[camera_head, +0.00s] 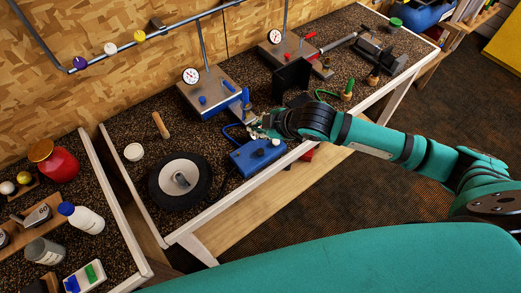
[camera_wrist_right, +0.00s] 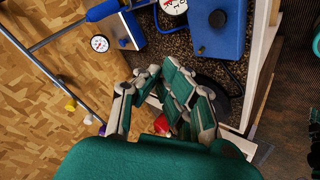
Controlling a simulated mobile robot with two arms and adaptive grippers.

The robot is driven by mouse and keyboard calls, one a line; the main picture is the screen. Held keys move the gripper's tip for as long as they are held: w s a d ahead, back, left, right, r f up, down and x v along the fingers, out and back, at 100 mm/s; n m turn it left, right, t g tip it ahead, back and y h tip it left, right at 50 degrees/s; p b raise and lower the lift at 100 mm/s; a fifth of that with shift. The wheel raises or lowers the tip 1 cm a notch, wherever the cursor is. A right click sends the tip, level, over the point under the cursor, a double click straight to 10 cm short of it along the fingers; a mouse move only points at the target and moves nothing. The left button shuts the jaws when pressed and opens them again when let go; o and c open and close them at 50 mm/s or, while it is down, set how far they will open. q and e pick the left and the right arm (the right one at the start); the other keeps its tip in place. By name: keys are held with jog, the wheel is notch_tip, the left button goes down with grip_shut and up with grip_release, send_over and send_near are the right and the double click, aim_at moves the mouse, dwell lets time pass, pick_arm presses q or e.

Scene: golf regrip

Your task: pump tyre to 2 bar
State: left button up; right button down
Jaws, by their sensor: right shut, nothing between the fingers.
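The black tyre (camera_head: 153,185) with a pale grey rim lies flat on the speckled bench at the left front. A blue pump box (camera_head: 246,164) with a dark round knob (camera_head: 259,153) and a small dial (camera_head: 276,142) stands to its right. My right gripper (camera_head: 256,131) is shut and empty, just behind the box. In the right wrist view, the fingers (camera_wrist_right: 168,85) are closed together, with the blue box (camera_wrist_right: 228,42), its knob (camera_wrist_right: 217,18) and dial (camera_wrist_right: 174,6) beyond them. The dial reading is too small to tell. My left gripper is not in view.
Grey stands with dials (camera_head: 191,76) (camera_head: 275,37) sit at the back. A wooden handle (camera_head: 160,126) and white cup (camera_head: 134,152) lie behind the tyre. A red jar (camera_head: 60,165) and white bottle (camera_head: 86,220) occupy the left bench. The bench's front edge is close.

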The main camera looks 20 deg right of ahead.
jog(key=b, duration=0.7)
send_over(259, 153)
notch_tip(259, 153, down, 7)
jog(key=shift+r, duration=0.1)
jog(key=shift+f, duration=0.9)
jog(key=shift+f, duration=0.15)
jog(key=shift+f, duration=0.35)
jog(key=shift+f+b, duration=0.35)
jog(key=shift+f, duration=0.2)
dwell(0.7)
dwell(0.9)
jog(key=shift+r+p, duration=1)
jog(key=shift+p, duration=0.15)
